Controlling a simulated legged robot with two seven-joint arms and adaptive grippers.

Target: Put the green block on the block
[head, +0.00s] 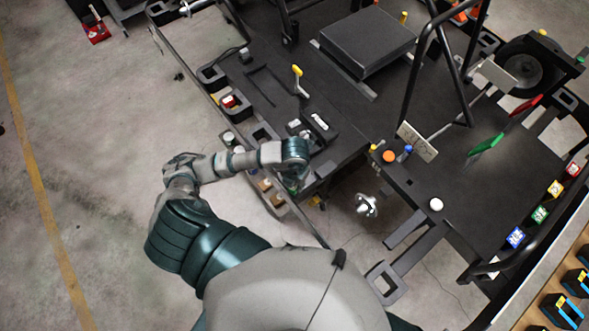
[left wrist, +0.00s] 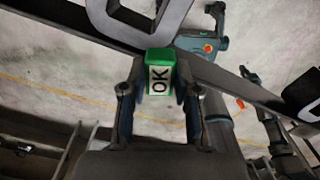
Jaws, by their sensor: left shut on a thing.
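My left gripper (head: 294,184) is at the near edge of the black kart stand, low beside a strip of dark square holders, and its fingers are mostly hidden by the wrist in the head view. In the left wrist view the two fingers (left wrist: 160,98) are shut on a green block (left wrist: 160,60) with a white label reading OK. A dark square frame (left wrist: 180,30) lies just beyond the block; I cannot tell whether they touch. I cannot tell which block is the one to stack on.
The black stand (head: 430,185) carries a raised dark box (head: 367,42), a bent black tube frame and small coloured knobs. Blue, green, yellow and red labelled cubes (head: 540,214) line its right edge. Concrete floor (head: 90,150) is free at left.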

